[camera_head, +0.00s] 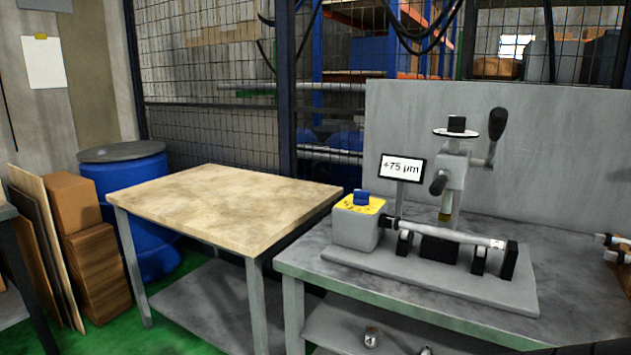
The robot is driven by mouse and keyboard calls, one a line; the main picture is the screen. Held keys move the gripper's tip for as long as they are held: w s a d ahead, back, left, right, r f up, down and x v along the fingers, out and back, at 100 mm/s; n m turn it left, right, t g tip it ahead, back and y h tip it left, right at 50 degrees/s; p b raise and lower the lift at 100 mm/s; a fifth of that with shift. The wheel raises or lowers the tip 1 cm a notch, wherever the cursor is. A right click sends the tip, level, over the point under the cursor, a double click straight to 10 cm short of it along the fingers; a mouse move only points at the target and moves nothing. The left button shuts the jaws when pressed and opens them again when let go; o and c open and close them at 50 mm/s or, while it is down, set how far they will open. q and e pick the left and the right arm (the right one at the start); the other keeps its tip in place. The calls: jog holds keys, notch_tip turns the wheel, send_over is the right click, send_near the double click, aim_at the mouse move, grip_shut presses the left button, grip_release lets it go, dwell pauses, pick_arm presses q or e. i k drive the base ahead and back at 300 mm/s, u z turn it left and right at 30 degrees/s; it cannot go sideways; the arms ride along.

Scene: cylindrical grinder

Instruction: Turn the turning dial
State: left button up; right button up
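The cylindrical grinder stands on a grey baseplate (410,278) on the grey metal table. A white disc (456,132) with a black knob (456,123) sits on top of its upright column. A blue knob (361,197) sits on a yellow plate (358,205) on the grey box at its left end. I cannot tell which of the two knobs is the turning dial. A small display (403,168) reads "+75 µm". A light shaft (450,234) lies horizontally across the machine. Neither of my grippers is recognisable in the view, and nothing is seen touching the machine.
A black-handled crank (497,124) rises right of the column. A grey panel (560,150) stands behind the machine. Metal cylindrical parts (612,241) lie at the right edge. A bare wooden-topped table (230,205) stands left, with a blue barrel (140,215) and brown boxes (85,240) beyond.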

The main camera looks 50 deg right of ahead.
aim_at(361, 199)
jog(key=i, duration=2.3)
jog(key=z, duration=1.85)
